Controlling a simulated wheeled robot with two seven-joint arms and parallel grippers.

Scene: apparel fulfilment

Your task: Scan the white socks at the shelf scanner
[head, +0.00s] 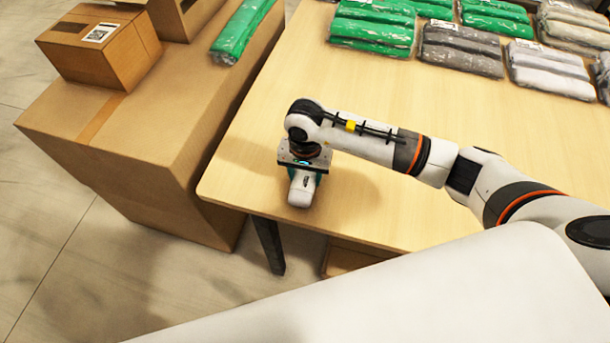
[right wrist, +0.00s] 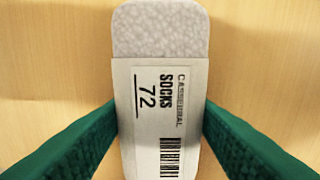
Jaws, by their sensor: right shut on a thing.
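The white socks (right wrist: 160,95) fill the middle of the right wrist view, a pale rounded pack with a white label reading SOCKS 72 and a barcode. In the head view the socks (head: 300,191) show below my right gripper (head: 303,174), near the table's left front corner. My right gripper's green fingers (right wrist: 160,140) press on both sides of the socks and are shut on them. Whether the socks touch the table I cannot tell. No scanner can be made out. My left gripper is not in view.
The wooden table (head: 370,215) is clear around the socks. Several green and grey packs (head: 460,48) lie at the back right. A large cardboard box (head: 170,120) stands left of the table, with a smaller box (head: 105,45) and a green pack (head: 242,30) on it.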

